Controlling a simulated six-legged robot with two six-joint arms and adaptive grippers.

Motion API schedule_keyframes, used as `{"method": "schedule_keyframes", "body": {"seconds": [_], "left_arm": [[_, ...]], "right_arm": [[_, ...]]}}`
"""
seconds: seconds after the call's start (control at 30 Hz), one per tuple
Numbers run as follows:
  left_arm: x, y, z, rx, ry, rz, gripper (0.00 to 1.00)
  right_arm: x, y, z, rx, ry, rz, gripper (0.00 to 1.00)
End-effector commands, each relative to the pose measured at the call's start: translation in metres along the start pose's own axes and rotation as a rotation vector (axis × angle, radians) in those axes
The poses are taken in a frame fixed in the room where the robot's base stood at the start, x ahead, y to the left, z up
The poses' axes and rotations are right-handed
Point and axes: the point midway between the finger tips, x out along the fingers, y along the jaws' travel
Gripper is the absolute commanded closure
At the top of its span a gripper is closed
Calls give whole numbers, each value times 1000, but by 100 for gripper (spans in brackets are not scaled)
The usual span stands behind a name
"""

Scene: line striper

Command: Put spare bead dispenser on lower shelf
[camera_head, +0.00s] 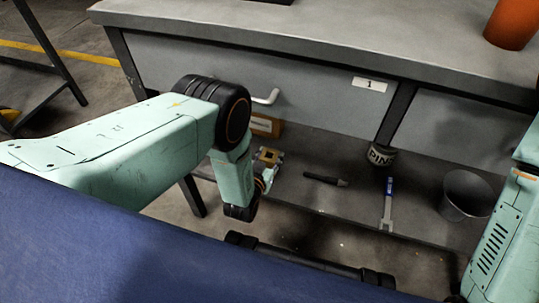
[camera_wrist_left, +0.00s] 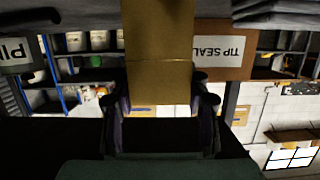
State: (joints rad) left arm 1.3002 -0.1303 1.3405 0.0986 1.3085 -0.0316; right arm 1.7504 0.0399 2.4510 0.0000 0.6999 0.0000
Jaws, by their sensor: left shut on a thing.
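My left gripper (camera_head: 268,170) reaches under the bench top, over the front left part of the lower shelf (camera_head: 335,205). It is shut on a tan, box-like dispenser (camera_head: 269,155), partly hidden by the gripper and small in the head view. In the left wrist view, which is upside down, the tan dispenser (camera_wrist_left: 160,50) fills the space between the fingers (camera_wrist_left: 160,100). I cannot tell whether the dispenser touches the shelf. My right gripper is out of view; only part of my right arm shows at the right edge.
A cardboard box marked TIP SEAL (camera_wrist_left: 225,48) stands behind the dispenser. The shelf also holds a dark tool (camera_head: 325,179), a blue-handled wrench (camera_head: 388,205), a PINS can (camera_head: 381,156) and a grey bucket (camera_head: 466,195). A drawer with a handle (camera_head: 266,97) hangs above. An orange container (camera_head: 514,22) stands on top.

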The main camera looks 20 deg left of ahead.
Motion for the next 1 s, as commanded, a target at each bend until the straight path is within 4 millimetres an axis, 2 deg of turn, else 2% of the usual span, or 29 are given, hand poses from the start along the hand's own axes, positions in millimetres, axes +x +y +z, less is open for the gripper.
{"method": "schedule_keyframes", "body": {"seconds": [0.07,0.1,0.33,0.73,0.87,1.0], "left_arm": [[1,0,1,0,4,0,100],[1,0,3,0,0,-1,52],[1,0,2,0,0,-1,32],[2,-1,-2,0,1,0,31],[-18,-1,-2,0,-5,0,31],[-47,0,-3,0,-6,0,31]], "right_arm": [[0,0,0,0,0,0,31],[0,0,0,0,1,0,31],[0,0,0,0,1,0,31],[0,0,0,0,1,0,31],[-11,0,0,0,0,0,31],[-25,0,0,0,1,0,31]]}}
